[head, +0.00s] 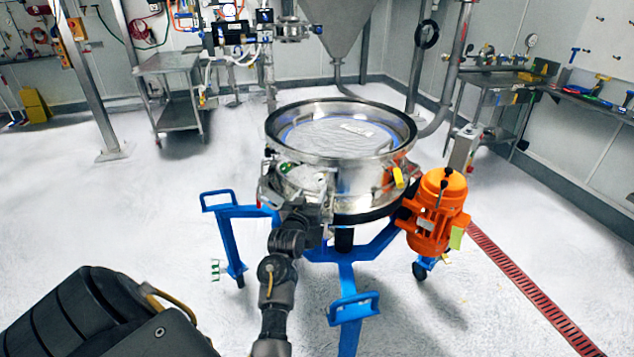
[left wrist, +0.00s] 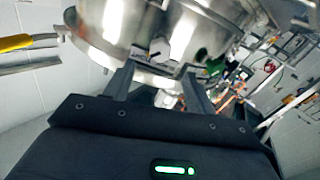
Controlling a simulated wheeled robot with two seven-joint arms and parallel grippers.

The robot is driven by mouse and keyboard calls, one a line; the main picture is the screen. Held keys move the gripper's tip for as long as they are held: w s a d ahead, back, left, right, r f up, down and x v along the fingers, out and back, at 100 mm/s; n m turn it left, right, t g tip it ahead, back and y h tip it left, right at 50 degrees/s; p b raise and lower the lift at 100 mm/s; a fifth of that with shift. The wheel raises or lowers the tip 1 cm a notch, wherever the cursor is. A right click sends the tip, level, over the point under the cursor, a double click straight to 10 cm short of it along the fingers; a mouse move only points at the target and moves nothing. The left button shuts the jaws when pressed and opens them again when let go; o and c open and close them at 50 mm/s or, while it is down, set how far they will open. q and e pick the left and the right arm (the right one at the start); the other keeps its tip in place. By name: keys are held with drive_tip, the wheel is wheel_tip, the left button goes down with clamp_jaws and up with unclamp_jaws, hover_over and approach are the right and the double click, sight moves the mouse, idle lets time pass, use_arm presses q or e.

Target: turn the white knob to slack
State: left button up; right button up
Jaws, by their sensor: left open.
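The steel sifter (head: 345,170) stands mid-view, with a round bowl of pale powder on top. A small white part that looks like the white knob (left wrist: 158,48) shows on the sifter's side in the left wrist view, beyond my fingertips. In the head view the knob cannot be made out clearly among the fittings near my gripper. My left gripper (head: 302,205) is at the sifter's near left side. In the left wrist view its two fingers (left wrist: 158,74) are spread apart, with nothing clearly held between them. Whether they touch the knob cannot be told. My right gripper is out of view.
A blue wheeled frame (head: 348,286) carries the sifter. An orange motor (head: 435,210) hangs on its right side. A steel cart (head: 177,108) stands at the back left and a bench (head: 497,95) at the right. The white floor is clear at the left.

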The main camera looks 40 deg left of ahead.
sight(318, 180)
use_arm(q)
drive_tip(key=p+x, duration=0.1)
drive_tip(key=x, duration=0.6)
drive_tip(key=shift+w+a, duration=0.15)
drive_tip(key=shift+w, duration=0.05)
drive_tip(key=c, duration=1)
